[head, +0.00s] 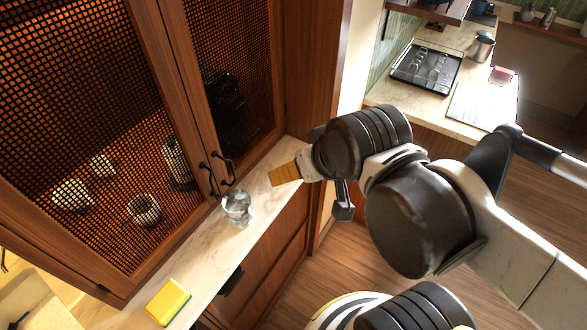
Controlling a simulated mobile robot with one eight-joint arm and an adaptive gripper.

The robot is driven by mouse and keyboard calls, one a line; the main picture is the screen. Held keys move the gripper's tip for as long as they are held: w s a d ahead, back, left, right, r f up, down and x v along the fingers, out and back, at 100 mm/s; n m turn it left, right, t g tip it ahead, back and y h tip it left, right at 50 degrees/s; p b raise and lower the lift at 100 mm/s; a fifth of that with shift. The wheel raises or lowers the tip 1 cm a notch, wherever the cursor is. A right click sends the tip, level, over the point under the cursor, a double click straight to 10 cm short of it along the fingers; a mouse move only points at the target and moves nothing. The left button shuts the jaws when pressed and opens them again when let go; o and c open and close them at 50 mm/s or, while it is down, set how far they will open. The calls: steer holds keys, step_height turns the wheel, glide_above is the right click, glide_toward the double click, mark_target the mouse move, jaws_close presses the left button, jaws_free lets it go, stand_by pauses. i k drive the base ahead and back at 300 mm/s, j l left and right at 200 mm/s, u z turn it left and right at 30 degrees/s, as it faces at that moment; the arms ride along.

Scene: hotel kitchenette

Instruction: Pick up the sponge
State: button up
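The sponge (168,302) is a yellow block with a green layer along its edge. It lies flat on the pale marble counter at the lower left of the head view. My gripper (316,165) is at the end of my arm, over the far end of the counter, well apart from the sponge. My wrist partly hides it, so its opening does not show clearly. A tan, ribbed piece (285,174) shows at its left side; I cannot tell whether it is part of the gripper or a separate thing.
A clear glass (237,208) stands on the marble counter (203,262) between the sponge and my gripper. A wooden cabinet with mesh doors (80,120) and dark handles rises behind it. A black tray (426,67) and a metal pot (481,47) are on another counter.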

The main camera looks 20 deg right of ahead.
mark_target(166, 305)
steer(key=l+u, duration=0.1)
steer(key=u, duration=1.5)
steer(key=k+j, duration=0.05)
steer(key=j, duration=0.05)
